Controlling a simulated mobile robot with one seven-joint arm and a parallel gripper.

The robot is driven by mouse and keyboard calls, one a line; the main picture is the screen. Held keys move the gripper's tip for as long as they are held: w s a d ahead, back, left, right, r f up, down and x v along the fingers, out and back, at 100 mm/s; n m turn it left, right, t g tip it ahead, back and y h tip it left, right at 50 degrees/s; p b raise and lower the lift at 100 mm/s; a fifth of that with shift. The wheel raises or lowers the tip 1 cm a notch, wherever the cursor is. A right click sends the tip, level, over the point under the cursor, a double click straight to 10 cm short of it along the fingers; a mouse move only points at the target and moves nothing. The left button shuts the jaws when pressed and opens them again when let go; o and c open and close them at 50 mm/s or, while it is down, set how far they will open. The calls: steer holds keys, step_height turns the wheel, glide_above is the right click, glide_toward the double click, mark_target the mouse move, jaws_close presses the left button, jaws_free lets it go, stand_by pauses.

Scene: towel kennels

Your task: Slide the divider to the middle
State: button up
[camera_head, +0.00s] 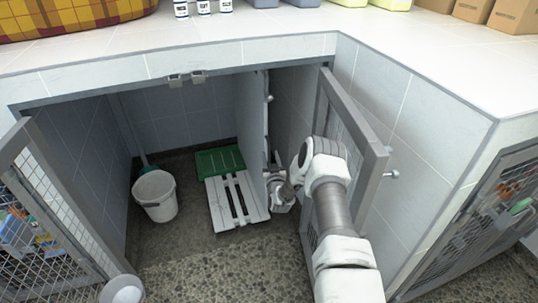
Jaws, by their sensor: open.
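The divider (250,135) is a thin upright grey panel inside the open tiled kennel. It stands right of the kennel's centre, seen nearly edge-on, with a narrow bay between it and the right wall. My arm reaches into that bay from the lower right. My gripper (274,176) is open, close to the right face of the divider near its lower front part. I cannot tell whether it touches the panel, and the fingertips are small and partly unclear.
The left bay holds a white bucket (155,196), a white slatted board (236,200) and a green tray (219,160). The left mesh door (62,220) and right door (358,125) stand open. My arm passes close to the right door. Clear pebbled floor (215,265) lies in front.

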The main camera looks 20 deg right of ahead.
mark_target(269, 151)
steer(key=shift+w+d+b, duration=0.2)
steer(key=shift+w+b, duration=0.1)
steer(key=shift+w, duration=0.75)
steer(key=shift+w+d+b, duration=0.2)
steer(key=shift+w+b, duration=0.1)
steer(key=shift+w, duration=0.75)
jaws_close()
